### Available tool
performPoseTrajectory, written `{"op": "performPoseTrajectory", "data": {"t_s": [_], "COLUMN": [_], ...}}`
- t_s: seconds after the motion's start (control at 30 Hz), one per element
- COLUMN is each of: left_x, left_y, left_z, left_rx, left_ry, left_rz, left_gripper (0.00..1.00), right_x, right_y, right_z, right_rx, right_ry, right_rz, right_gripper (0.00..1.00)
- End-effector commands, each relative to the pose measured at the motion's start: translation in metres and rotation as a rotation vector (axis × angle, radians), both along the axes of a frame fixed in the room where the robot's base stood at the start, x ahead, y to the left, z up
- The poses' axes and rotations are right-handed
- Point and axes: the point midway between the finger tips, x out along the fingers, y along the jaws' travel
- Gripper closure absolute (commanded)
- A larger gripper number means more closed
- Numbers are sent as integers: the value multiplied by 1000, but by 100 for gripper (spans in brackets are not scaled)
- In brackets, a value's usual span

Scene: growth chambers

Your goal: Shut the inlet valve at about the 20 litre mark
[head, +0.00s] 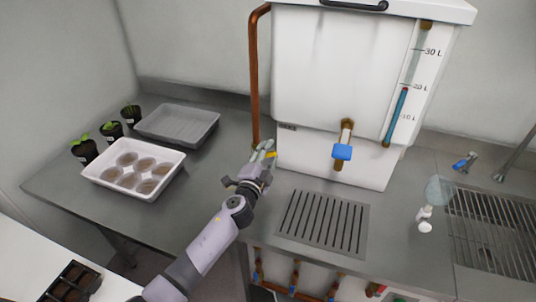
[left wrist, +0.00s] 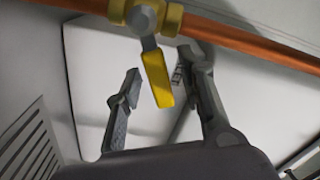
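The white tank (head: 340,75) stands on the counter. The blue column in its sight gauge (head: 396,115) tops out at about the 20 L mark. The inlet valve's yellow lever (head: 271,155) is at the copper pipe on the tank's left. In the left wrist view, the yellow lever (left wrist: 158,79) hangs from the brass valve body (left wrist: 146,16), pointing well away from the pipe's line. My left gripper (head: 264,150) is open, its fingers (left wrist: 161,78) on either side of the lever with visible gaps. A label behind the right finger is partly hidden. My right gripper is out of view.
A blue-handled tap (head: 342,152) sticks out of the tank front above a drain grate (head: 322,223). The copper pipe (head: 254,80) rises beside the tank. Trays (head: 178,124) and seedling pots (head: 85,151) stand at left; a sink (head: 490,235) is at right.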

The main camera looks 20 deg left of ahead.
Motion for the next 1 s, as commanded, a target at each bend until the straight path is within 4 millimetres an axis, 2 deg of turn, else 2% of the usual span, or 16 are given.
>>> {"op": "performPoseTrajectory", "data": {"t_s": [0.13, 0.63, 1.0], "left_x": [0, 0, -1], "left_y": [0, 0, 0], "left_z": [0, 0, -1], "left_rx": [0, 0, 0], "left_ry": [0, 0, 1], "left_rz": [0, 0, 0], "left_gripper": [66, 99, 100], "right_x": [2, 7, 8], "right_y": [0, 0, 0], "right_z": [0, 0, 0], "right_rx": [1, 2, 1], "right_ry": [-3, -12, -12], "right_rz": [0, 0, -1], "right_gripper": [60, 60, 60]}}
